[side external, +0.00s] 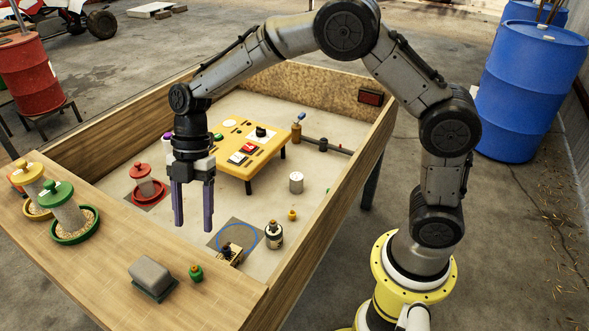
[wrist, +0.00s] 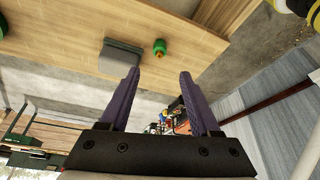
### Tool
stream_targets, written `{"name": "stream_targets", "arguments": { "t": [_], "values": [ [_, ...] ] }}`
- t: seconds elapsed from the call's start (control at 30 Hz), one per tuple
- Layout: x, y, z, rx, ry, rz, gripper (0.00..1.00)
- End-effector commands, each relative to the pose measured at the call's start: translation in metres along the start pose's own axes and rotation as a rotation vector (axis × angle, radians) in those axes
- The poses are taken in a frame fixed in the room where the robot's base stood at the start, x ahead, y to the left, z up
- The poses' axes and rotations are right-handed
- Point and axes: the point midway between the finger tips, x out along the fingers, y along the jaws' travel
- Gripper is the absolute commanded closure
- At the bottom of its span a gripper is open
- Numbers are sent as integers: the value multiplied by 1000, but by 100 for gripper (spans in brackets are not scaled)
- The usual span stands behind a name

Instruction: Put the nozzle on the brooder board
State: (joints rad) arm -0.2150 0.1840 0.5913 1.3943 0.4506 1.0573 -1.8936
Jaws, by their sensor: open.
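The yellow raised board on short dark legs (side external: 262,160), which I take as the brooder board, stands in the middle of the walled bench and carries several small items. I cannot tell for sure which piece is the nozzle. A small green piece with an orange-brown top (side external: 196,272) stands on the front wooden ledge and shows in the wrist view (wrist: 160,47). A small yellow-brass piece (side external: 292,215) stands on the bench floor at right. My gripper (side external: 194,226) is open and empty, pointing down in front of the board. Its fingers (wrist: 159,72) are apart in the wrist view.
A grey block on a green base (side external: 151,275) sits beside the green piece. Feeders with green (side external: 66,212) and red (side external: 147,185) parts stand at left. Wooden walls surround the floor.

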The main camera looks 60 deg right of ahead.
Motion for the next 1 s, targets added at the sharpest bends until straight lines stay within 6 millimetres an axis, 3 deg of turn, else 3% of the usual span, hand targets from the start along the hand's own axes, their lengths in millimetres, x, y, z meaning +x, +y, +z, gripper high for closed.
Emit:
{"name": "stream_targets", "arguments": {
  "t": [0.17, 0.3, 0.5, 0.7, 0.8, 1.0],
  "values": [
    [-41, -22, 2, 169, -43, 65, 36],
    [-94, -68, 7, 474, -94, 182, 36],
    [-144, -152, 18, 954, -108, 403, 36],
    [-157, -232, 31, 1385, -36, 635, 36],
    [-154, -258, 36, 1537, 13, 721, 36],
    [-149, -280, 43, 1679, 71, 802, 36]
  ]
}}
